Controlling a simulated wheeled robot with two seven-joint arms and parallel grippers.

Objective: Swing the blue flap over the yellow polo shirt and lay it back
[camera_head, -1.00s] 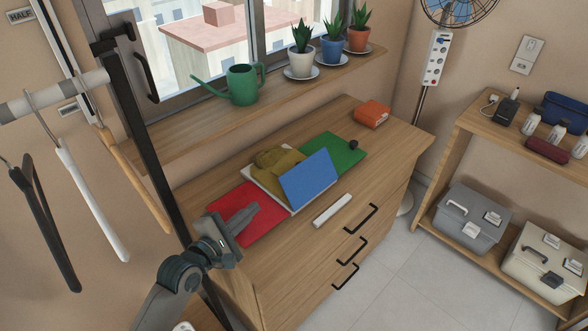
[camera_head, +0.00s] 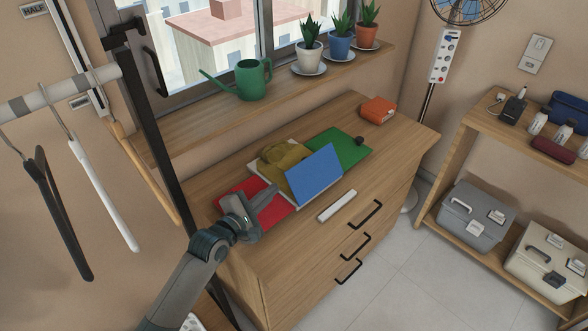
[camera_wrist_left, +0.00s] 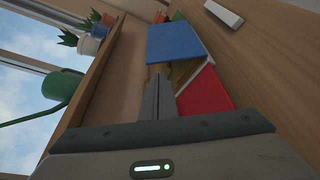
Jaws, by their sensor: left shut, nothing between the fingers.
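The folding board lies on the wooden dresser top. Its blue flap (camera_head: 315,174) is tilted up at the right of the yellow polo shirt (camera_head: 282,157), and it also shows in the left wrist view (camera_wrist_left: 175,43). The shirt lies bunched on the white middle panel. The red flap (camera_head: 232,192) is flat at the left and the green flap (camera_head: 345,148) is flat at the far right. My left gripper (camera_head: 273,190) is shut and empty, over the red flap and pointing toward the blue flap, apart from it. My right gripper is out of view.
A white bar (camera_head: 337,206) lies near the dresser's front edge. An orange box (camera_head: 378,110) is at the back right. A green watering can (camera_head: 250,80) and several potted plants stand on the sill. Hangers (camera_head: 100,190) hang at the left.

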